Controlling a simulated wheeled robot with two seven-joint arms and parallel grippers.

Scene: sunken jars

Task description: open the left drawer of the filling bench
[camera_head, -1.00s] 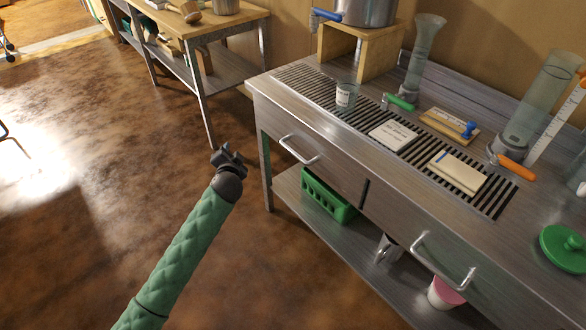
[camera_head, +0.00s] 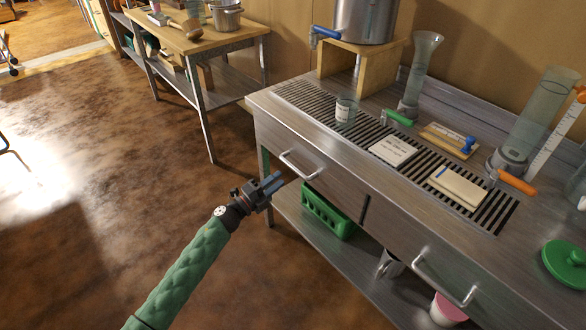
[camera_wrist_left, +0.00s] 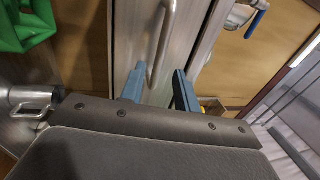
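The filling bench (camera_head: 262,112) is a steel bench with two front drawers. Its left drawer (camera_head: 326,180) looks shut and has a curved metal bar handle (camera_head: 300,165). My left gripper (camera_head: 275,183) is just in front of this handle, a little left of and below it in the head view. In the left wrist view its two blue-grey fingers (camera_wrist_left: 158,88) are apart, with the bar handle (camera_wrist_left: 161,45) showing beyond and between them. The gripper is open and empty; I cannot tell whether it touches the handle. My right gripper is not in view.
The right drawer (camera_head: 430,245) with its own handle looks shut. A green crate (camera_head: 328,212) sits on the lower shelf. A glass jar (camera_head: 345,111) stands on the slotted grate. A wooden-topped table (camera_head: 203,42) stands behind left. The floor before the bench is clear.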

